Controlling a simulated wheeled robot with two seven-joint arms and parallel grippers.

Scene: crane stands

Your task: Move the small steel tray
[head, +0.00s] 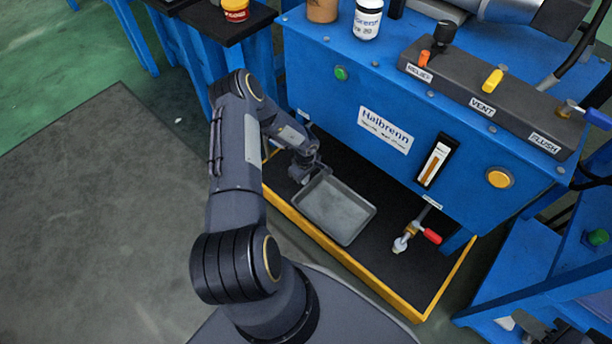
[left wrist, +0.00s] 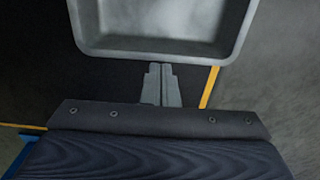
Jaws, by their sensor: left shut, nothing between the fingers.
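The small steel tray (head: 335,208) is a shallow grey rectangular pan with a raised rim. It lies on the black floor of the yellow-edged drip area under the blue machine, and looks empty. My left gripper (head: 301,174) is at the tray's far left corner in the head view. In the left wrist view its fingers (left wrist: 160,85) are together with nothing between them, just short of the tray's near rim (left wrist: 155,56). I cannot tell whether they touch it. A dark part at the head view's bottom right corner may be my right gripper (head: 545,330); its fingers are unclear.
The blue machine (head: 350,95) overhangs the back of the black floor (head: 372,258). A drain valve with a red handle (head: 432,236) stands right of the tray. A yellow edge (head: 330,245) borders the front. Bare black floor lies between tray and valve.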

